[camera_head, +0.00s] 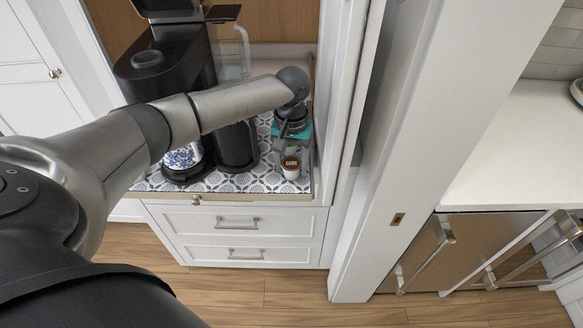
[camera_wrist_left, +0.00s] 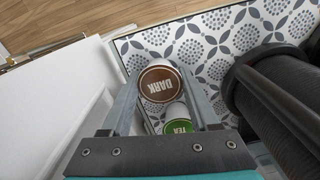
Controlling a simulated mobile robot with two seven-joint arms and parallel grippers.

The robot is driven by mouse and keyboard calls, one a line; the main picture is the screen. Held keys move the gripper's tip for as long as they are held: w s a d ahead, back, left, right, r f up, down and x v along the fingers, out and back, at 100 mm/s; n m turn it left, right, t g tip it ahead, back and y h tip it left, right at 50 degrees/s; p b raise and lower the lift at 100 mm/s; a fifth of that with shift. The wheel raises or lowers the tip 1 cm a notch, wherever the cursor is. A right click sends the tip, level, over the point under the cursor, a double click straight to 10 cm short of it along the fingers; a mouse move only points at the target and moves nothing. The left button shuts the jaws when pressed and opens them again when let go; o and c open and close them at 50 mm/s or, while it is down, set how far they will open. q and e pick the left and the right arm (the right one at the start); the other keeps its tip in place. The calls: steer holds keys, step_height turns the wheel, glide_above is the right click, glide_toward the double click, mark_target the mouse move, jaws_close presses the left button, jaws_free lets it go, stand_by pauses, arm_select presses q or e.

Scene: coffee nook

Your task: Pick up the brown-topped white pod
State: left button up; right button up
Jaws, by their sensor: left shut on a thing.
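The brown-topped white pod (camera_head: 291,167) is near the front right of the patterned counter. Its brown lid reads "DARK" in the left wrist view (camera_wrist_left: 160,83). My left gripper (camera_head: 289,155) reaches down over it, and its two fingers (camera_wrist_left: 158,78) are shut on the pod, one on each side. I cannot tell whether the pod is clear of the counter. A green-topped pod (camera_wrist_left: 178,127) marked "TEA" is close beside it, partly hidden by the gripper. My right gripper is not in view.
A black coffee machine (camera_head: 150,72) stands left of my gripper with a blue-and-white patterned cup (camera_head: 184,157) at its base. A dark cylinder (camera_head: 238,147) stands near it. The white cabinet wall (camera_head: 345,90) is close on the right. Some patterned counter (camera_head: 228,182) is bare in front.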

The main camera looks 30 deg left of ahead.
mark_target(291, 163)
arm_select(q)
steer(key=c, duration=0.5)
steer(key=shift+c, duration=0.2)
step_height(291, 163, up, 10)
steer(key=shift+p, duration=0.45)
